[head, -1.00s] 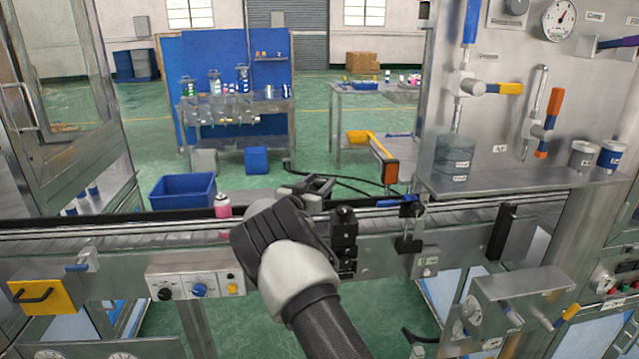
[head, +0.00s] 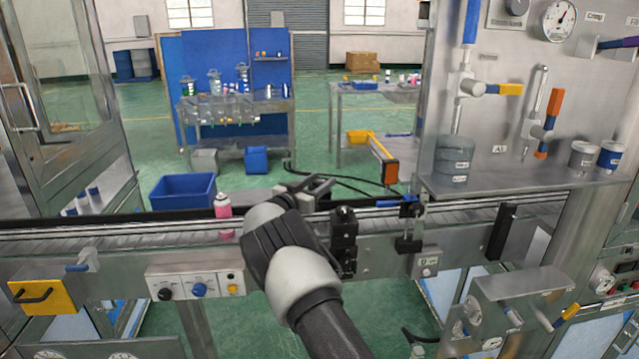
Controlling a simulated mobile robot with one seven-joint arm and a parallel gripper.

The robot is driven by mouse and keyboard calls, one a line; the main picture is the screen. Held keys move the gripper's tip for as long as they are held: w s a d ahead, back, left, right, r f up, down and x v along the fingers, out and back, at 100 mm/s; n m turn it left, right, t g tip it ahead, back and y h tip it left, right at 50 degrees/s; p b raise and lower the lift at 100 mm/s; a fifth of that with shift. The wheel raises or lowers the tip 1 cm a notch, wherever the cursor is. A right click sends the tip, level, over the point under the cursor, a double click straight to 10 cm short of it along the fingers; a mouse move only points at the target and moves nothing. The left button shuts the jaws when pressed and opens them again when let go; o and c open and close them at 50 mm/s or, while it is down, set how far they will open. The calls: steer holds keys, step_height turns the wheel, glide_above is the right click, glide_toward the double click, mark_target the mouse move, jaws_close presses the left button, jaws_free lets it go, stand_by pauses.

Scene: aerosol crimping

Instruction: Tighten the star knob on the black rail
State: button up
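A black rail (head: 120,216) runs along the far side of the conveyor. My gripper (head: 316,187) is above the conveyor at the middle of the head view, reaching away from me past the rail. Its fingers are small and partly hidden by my wrist, so I cannot tell whether they are open or shut or touch anything. A dark round knob (head: 345,213) tops a black block right of my wrist. Another dark knob (head: 409,210) is on a clamp further right. I cannot make out which one is the star knob; it may be hidden behind my arm.
A pink bottle (head: 223,206) stands on the conveyor (head: 130,238) just left of my wrist. A control box (head: 195,288) is on the front side. A steel panel with valves (head: 500,120) rises at right. The conveyor's left stretch is clear.

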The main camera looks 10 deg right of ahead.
steer(key=shift+o, duration=0.5)
steer(key=v, duration=1.7)
steer(key=shift+a, duration=0.2)
steer(key=shift+s, duration=0.15)
